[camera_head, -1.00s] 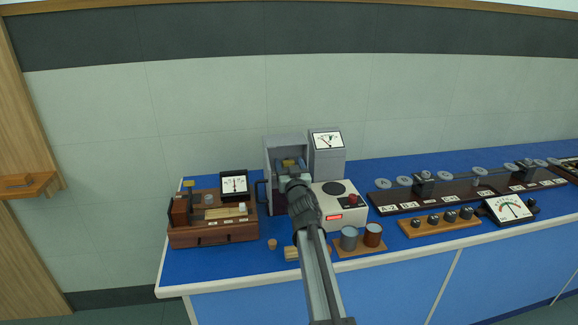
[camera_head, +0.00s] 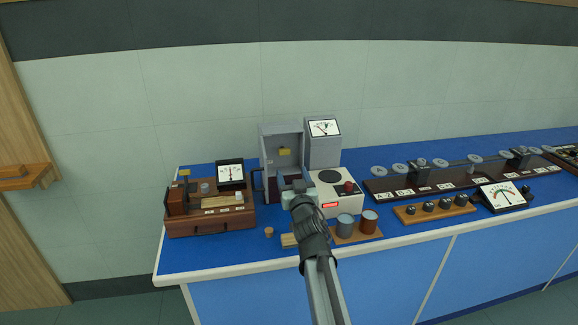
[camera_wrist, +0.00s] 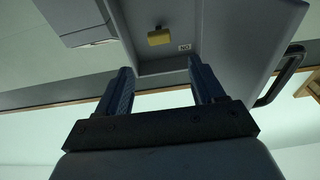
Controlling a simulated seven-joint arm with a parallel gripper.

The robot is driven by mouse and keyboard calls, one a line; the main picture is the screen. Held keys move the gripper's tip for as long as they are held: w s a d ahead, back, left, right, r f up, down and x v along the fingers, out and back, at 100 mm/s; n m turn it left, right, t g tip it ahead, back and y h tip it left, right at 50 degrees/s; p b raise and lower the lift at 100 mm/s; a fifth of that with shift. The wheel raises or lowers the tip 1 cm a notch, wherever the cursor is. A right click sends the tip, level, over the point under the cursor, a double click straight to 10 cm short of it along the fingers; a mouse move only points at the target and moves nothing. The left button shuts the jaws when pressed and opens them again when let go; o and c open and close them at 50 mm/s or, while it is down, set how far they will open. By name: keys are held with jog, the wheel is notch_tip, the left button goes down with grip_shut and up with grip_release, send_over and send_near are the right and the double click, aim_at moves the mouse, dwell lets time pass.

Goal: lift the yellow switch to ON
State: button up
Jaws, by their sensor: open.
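The yellow switch (camera_head: 284,152) is a small block on the inner back wall of a grey open-fronted box (camera_head: 267,140). In the wrist view the yellow switch (camera_wrist: 159,36) shows beyond my fingers, near the top centre, beside a small white label (camera_wrist: 184,47) whose text is hard to read. My gripper (camera_head: 293,180) is at the front of the box, lower than the switch and apart from it. In the wrist view my gripper (camera_wrist: 160,80) has its two dark blue fingers spread with nothing between them.
A grey meter housing (camera_head: 324,145) and a white unit with a round plate (camera_head: 329,178) stand right of the box. A wooden instrument (camera_head: 210,221) is at left. Two cups (camera_head: 345,226) stand in front. A black handle (camera_wrist: 279,75) sticks out from the box's side.

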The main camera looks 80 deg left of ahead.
jog(key=shift+d+f, duration=0.15)
jog(key=shift+d, duration=1.05)
jog(key=y, duration=0.2)
send_near(285, 153)
jog(key=a, duration=0.2)
jog(key=shift+y, duration=0.4)
jog(key=x, duration=0.7)
jog(key=shift+a+r, duration=0.2)
jog(key=shift+a, duration=0.1)
jog(key=shift+c, duration=0.2)
